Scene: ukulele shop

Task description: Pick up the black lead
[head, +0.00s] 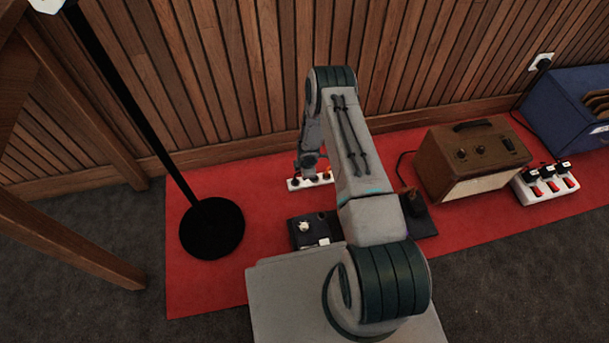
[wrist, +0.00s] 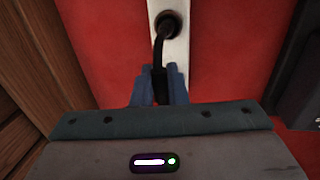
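The black lead (wrist: 159,50) shows in the wrist view. It runs from a black plug (wrist: 168,25) in a white power strip (wrist: 181,49) down between my gripper's fingers. My gripper (wrist: 160,84) has its two blue fingers close on either side of the lead, with black filling the gap between them. The lead beyond the fingers is hidden by the gripper body. In the head view, my gripper (head: 309,164) is low over the white power strip (head: 296,184) near the wall, and the lead cannot be made out there.
A black stand base (head: 212,228) is left on the red mat (head: 190,290). A dark box (head: 308,240) lies near my arm. A brown amplifier (head: 470,160), another power strip (head: 548,188) and a blue case (head: 565,105) are right. The slatted wall (head: 230,80) is close behind.

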